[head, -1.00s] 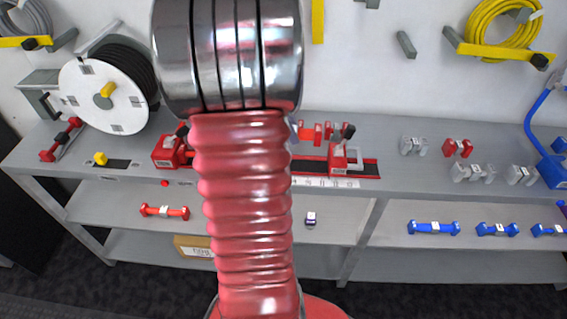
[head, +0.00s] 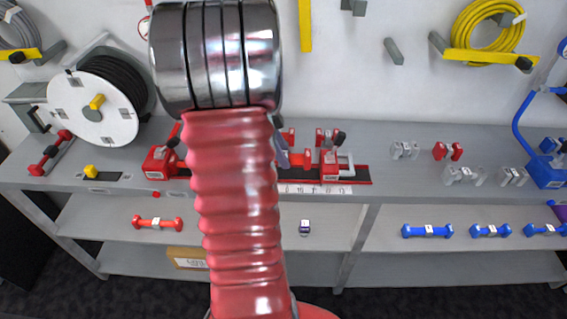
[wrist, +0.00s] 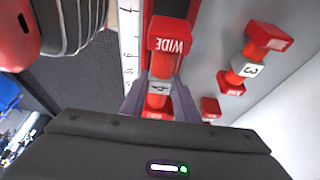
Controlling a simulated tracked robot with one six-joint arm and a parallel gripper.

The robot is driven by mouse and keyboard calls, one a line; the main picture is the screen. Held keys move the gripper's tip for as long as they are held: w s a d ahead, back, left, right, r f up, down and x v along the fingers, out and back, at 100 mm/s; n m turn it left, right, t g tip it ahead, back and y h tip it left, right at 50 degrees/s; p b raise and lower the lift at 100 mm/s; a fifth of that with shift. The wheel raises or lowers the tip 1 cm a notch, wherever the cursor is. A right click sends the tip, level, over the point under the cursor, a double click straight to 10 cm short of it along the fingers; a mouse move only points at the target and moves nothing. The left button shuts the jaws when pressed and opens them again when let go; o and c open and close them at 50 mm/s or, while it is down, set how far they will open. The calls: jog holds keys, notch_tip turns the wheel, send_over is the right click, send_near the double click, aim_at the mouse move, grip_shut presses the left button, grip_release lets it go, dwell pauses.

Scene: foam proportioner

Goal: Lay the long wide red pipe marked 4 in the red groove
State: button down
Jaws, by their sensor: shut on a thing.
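The long red pipe marked 4 (wrist: 160,65), with a WIDE label on its end block, is held in my gripper (wrist: 160,98). The purple-grey fingers are shut around its grey middle band. The red groove (wrist: 175,8), a dark strip with red edges, runs below the pipe in the wrist view. I cannot tell whether the pipe touches it. In the head view the groove's right end (head: 358,176) shows. One finger of my gripper (head: 282,152) shows beside my ribbed arm, which hides much of the groove and the pipe.
Red clamp blocks with black handles stand at the left (head: 160,160) and right (head: 331,162) of the groove. A ruler (head: 315,189) runs along its front. A red pipe marked 3 (wrist: 241,70) lies behind. Grey and red fittings (head: 447,151) stand right; a cable reel (head: 95,105) stands left.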

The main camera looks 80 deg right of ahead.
jog(key=shift+f, duration=1.85)
jog(key=shift+f, duration=0.1)
jog(key=c, duration=1.4)
grip_release()
jog(key=shift+o, duration=0.2)
jog(key=v, duration=1.1)
jog(key=shift+w+r, duration=0.15)
jog(key=shift+r, duration=0.4)
